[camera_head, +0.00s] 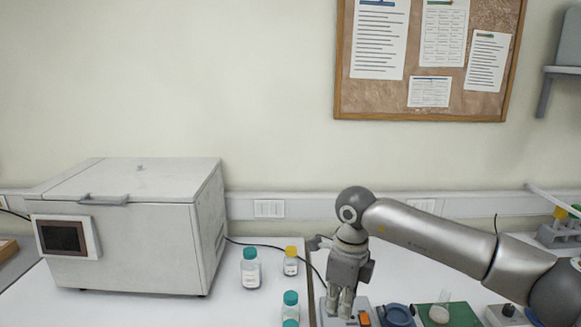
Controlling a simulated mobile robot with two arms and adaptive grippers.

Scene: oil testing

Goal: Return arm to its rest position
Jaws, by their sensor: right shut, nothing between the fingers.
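My right arm reaches in from the right edge, and its gripper (340,304) points down over the front of the bench. The gripper is shut and empty, with its fingers close together. It hangs in front of a small device with an orange switch (365,319), and I cannot tell whether they touch. My left gripper is not in view.
A white lidded machine (135,235) stands on the left. Bottles with teal caps (250,268) (290,307) and a yellow-capped bottle (291,261) stand left of the gripper. A flask (440,309) is on the right, below my arm. Bare bench (215,300) lies beside the machine.

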